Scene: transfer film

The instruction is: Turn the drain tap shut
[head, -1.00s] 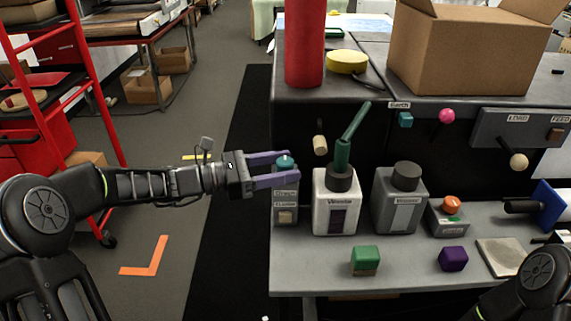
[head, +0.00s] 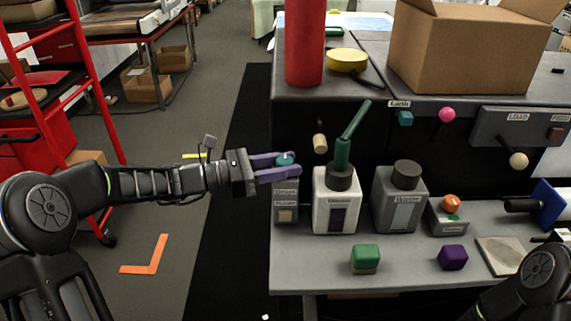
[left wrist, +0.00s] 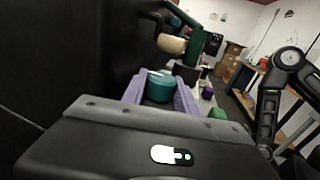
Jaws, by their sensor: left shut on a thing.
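The drain tap appears to be the round teal knob (head: 285,160) on top of a small grey labelled box (head: 286,204) at the left end of the bench. The label is too small to read surely. My left gripper (head: 293,165) is shut on this knob, one purple finger on each side. In the left wrist view the teal knob (left wrist: 160,87) sits between the two purple fingers (left wrist: 162,80). The fingers hide part of the knob in the head view. My right gripper is out of view; only part of that arm shows at the bottom right.
Right of the knob stand a white bottle (head: 324,200) with a green lever (head: 352,135) and a grey bottle (head: 385,200). A tan knob (head: 320,143) sticks out behind. Green (head: 365,257) and purple (head: 453,257) blocks lie in front.

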